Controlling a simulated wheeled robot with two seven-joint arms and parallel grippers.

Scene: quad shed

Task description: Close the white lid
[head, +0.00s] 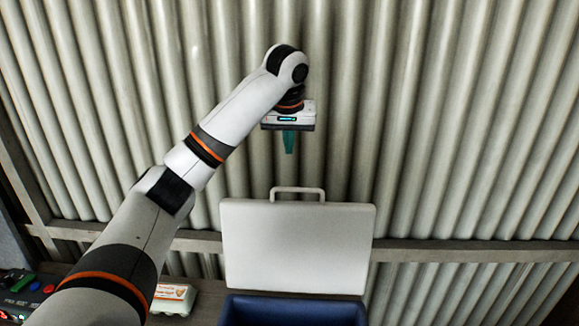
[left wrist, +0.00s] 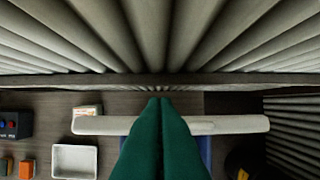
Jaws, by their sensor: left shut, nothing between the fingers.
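The white lid (head: 297,247) stands upright, open, at the back of a blue box (head: 292,311) in the head view. Its handle (head: 297,190) is at the top edge. In the left wrist view the lid (left wrist: 226,125) shows edge-on as a white bar behind my fingers. My left gripper (head: 289,149) is shut and empty, with green fingers pointing down. It is above the lid's top edge, apart from the handle in the head view. The fingers (left wrist: 161,103) cover the middle of the lid in the left wrist view. My right gripper is not in view.
A corrugated metal wall (head: 450,130) with a horizontal rail (head: 470,250) stands close behind the lid. An egg carton (head: 173,298) and a control box with buttons (head: 25,292) are at lower left.

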